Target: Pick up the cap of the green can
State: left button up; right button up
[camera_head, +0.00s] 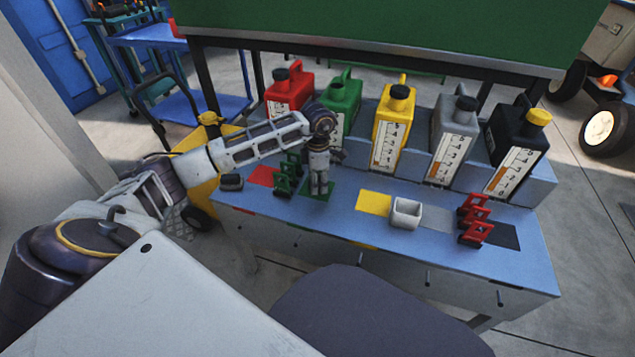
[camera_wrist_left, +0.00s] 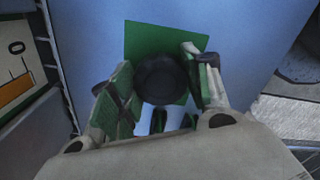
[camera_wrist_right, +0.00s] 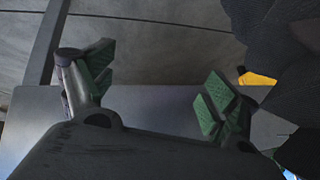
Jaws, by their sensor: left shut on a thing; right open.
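The green can (camera_head: 343,103) stands upright between the red can and the yellow can, and no dark cap shows on its green spout. My left gripper (camera_head: 318,190) points down over the green square (camera_head: 322,193) on the blue bench. In the left wrist view, a round black cap (camera_wrist_left: 160,80) sits between the fingers of my left gripper (camera_wrist_left: 163,76), which is shut on it. The green square (camera_wrist_left: 143,38) lies behind the cap. I cannot tell whether the cap touches it. My right gripper (camera_wrist_right: 155,88) is open and empty in the right wrist view.
A green rack (camera_head: 284,180) stands just left of my left gripper. A white bin (camera_head: 406,214) and red racks (camera_head: 474,222) stand further right. The yellow can (camera_head: 392,130), grey can (camera_head: 452,130) and black can (camera_head: 512,140) stand along the back.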

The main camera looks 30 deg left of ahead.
pick_arm(q)
jog(key=shift+r, duration=0.6)
jog(key=shift+r+p, duration=1.7)
jog(key=shift+r, duration=2.65)
pick_arm(e)
notch_tip(320, 180, up, 6)
jog(key=d+g+h, duration=0.1)
jog(key=shift+s+r+n, duration=0.15)
jog(key=shift+n, duration=0.15)
